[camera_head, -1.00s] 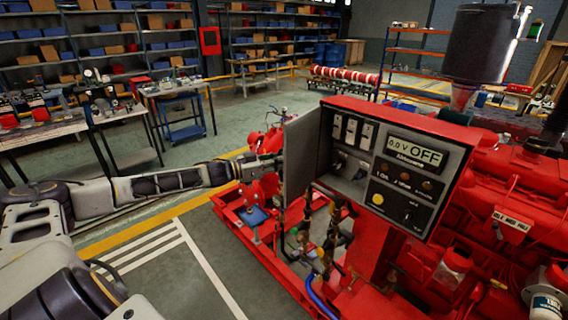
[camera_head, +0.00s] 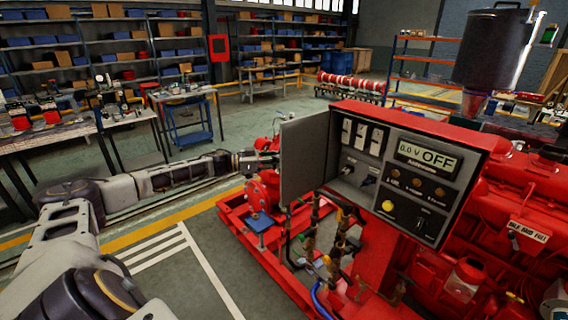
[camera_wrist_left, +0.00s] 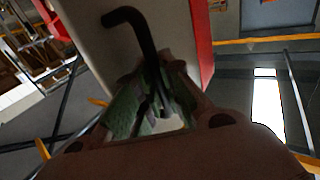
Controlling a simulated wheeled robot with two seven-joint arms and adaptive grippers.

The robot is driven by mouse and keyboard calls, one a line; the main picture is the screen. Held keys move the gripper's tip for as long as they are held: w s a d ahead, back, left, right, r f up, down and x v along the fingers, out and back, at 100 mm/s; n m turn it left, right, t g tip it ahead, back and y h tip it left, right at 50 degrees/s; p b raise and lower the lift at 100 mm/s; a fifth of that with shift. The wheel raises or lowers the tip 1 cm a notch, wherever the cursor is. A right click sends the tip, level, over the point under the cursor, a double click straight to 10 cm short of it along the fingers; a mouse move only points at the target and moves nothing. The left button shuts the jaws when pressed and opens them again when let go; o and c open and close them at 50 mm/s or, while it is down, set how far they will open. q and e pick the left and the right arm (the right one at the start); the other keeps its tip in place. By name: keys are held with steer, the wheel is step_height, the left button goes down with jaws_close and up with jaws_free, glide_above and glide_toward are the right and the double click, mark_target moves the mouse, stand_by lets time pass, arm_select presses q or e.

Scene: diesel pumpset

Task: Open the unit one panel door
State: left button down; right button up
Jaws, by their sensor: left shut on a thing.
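The unit one panel door (camera_head: 305,155) is a grey plate on the left side of the red panel box. It stands swung open to the left, with the box interior exposed. My left gripper (camera_head: 268,160) is at the outer left side of the door. In the left wrist view, my left gripper (camera_wrist_left: 150,110) has its green-padded fingers shut on a black bent handle (camera_wrist_left: 140,35). The handle stands out from the pale door face (camera_wrist_left: 165,25). In the head view the door edge hides the handle. My right gripper is not in view.
The panel box (camera_head: 405,175) shows switches, a display reading OFF and a yellow button. The red engine (camera_head: 490,190) fills the right side. The red base frame (camera_head: 240,230) lies below the door. Workbenches (camera_head: 70,140) stand at the left back, with clear floor between.

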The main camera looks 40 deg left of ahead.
arm_select(q)
steer(key=shift+w+a, duration=0.15)
steer(key=shift+a, duration=0.1)
stand_by(0.4)
steer(key=c, duration=1.5)
jaws_free()
steer(key=shift+a, duration=0.1)
steer(key=shift+v, duration=6)
steer(key=shift+w, duration=0.1)
steer(key=shift+m, duration=0.4)
